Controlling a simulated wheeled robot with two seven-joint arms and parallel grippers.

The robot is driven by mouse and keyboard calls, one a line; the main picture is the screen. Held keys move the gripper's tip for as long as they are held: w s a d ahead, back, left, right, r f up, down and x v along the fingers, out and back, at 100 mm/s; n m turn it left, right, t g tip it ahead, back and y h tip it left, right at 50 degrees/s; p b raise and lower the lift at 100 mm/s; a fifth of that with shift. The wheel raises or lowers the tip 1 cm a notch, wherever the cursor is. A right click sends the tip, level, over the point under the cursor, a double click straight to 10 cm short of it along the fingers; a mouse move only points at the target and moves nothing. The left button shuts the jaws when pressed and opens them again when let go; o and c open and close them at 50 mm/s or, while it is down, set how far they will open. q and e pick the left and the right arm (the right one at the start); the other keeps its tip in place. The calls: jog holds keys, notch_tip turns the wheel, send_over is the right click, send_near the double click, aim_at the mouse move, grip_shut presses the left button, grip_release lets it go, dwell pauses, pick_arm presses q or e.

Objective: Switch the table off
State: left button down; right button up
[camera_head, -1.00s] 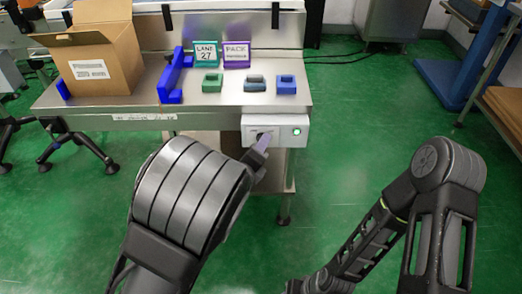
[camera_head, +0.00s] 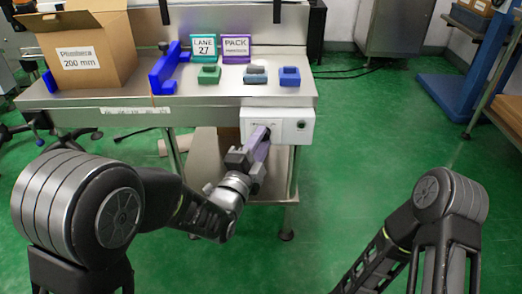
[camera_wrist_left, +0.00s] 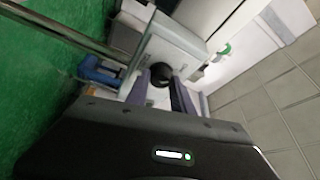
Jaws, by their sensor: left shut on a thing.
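The white control box (camera_head: 291,131) hangs under the front right edge of the steel table (camera_head: 120,108). A small round lamp (camera_head: 301,125) on its face looks dark. My left gripper (camera_head: 265,133) reaches the left part of the box face, its purple fingers covering what is there in the head view. In the left wrist view, a round black knob (camera_wrist_left: 158,76) on the box (camera_wrist_left: 176,42) sits between the fingertips of my left gripper (camera_wrist_left: 161,77), which is shut on it. My right arm shows at the lower right; its gripper is out of view.
On the table stand a cardboard carton (camera_head: 113,58), a blue bracket (camera_head: 161,74), two signs (camera_head: 204,47) (camera_head: 236,46) and small green (camera_head: 209,74), grey-blue (camera_head: 255,75) and blue (camera_head: 289,76) blocks.

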pick_arm(q)
jog(key=shift+n, duration=0.4)
jog(key=c, duration=1.1)
grip_release()
jog(key=p+v, duration=0.1)
jog(key=v, duration=0.7)
jog(key=shift+w+f, duration=0.1)
jog(key=shift+f, duration=0.05)
